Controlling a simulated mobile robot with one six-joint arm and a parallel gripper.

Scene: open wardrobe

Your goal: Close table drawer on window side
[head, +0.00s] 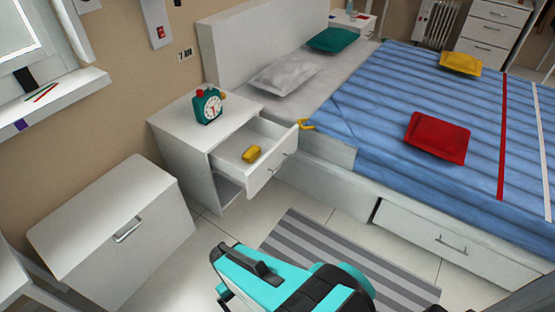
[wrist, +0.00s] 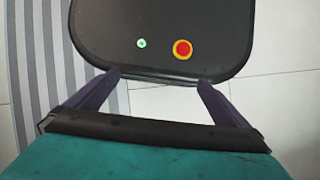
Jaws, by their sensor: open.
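The white bedside table (head: 180,150) on the window side stands between the window wall and the bed. Its upper drawer (head: 270,175) is pulled well out, with a thin handle (head: 281,161) on its front. A small yellow object (head: 251,154) lies inside the drawer. My gripper (wrist: 158,78) is open, its two dark fingers spread apart with nothing between them. My teal and black arm shows at the bottom of the head view, in front of and below the drawer, apart from it.
A teal alarm clock (head: 208,106) stands on the table. The bed (head: 340,185) is close to the drawer's right. A white cabinet (head: 110,230) stands at the left. A striped rug (head: 300,245) lies on the floor. Open tiled floor lies between cabinet and rug.

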